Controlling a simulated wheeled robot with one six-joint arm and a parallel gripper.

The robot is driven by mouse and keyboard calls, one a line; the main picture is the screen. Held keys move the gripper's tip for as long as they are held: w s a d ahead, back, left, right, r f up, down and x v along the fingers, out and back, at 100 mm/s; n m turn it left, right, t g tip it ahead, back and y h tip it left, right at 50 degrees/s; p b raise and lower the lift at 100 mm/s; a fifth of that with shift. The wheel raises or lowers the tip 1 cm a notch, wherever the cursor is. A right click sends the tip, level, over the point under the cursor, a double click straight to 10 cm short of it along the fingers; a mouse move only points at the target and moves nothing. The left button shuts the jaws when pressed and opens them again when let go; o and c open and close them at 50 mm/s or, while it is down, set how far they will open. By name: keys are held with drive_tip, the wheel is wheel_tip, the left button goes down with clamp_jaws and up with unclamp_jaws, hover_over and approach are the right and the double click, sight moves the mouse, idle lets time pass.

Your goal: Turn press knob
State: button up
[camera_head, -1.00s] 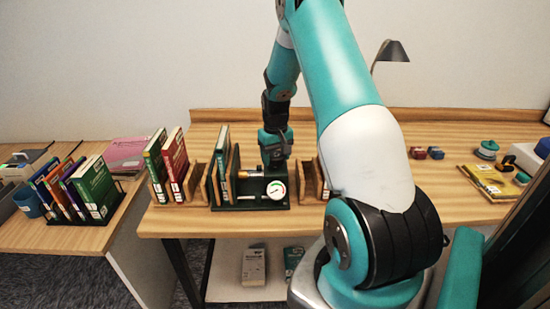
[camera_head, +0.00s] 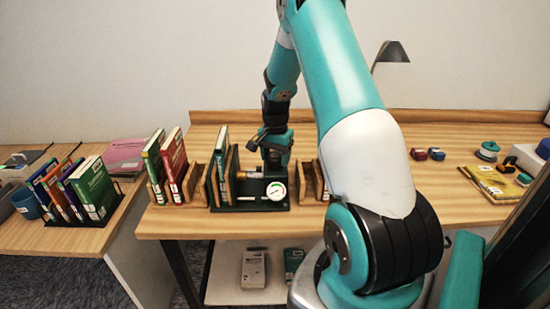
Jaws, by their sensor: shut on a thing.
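The press (camera_head: 248,207) stands on the desk, with a dark base, a round white gauge (camera_head: 276,191) at its right and upright plates at its left. A green book (camera_head: 222,160) stands between the plates. A short brass-coloured screw (camera_head: 250,174) runs sideways from the plate toward my gripper. My gripper (camera_head: 272,171) points down behind the gauge at the screw's right end. It is shut on the press knob, which the gripper and gauge mostly hide. The fingertips are too small to see clearly.
Wooden blocks and books (camera_head: 172,165) stand close on the press's left, and a wooden holder (camera_head: 309,180) close on its right. A lamp (camera_head: 391,52) stands at the back. The desk behind the press is clear.

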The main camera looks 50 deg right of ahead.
sight(276, 155)
drive_tip(key=m, duration=0.7)
drive_tip(key=shift+s, duration=0.1)
drive_tip(key=m, duration=0.4)
drive_tip(key=shift+b, duration=0.3)
drive_tip(key=shift+m, duration=1.6)
drive_tip(key=o, duration=0.9)
wheel_tip(276, 155, up, 18)
drive_tip(key=b, duration=0.2)
drive_tip(key=shift+f+b, duration=0.25)
drive_tip(key=shift+b, duration=0.05)
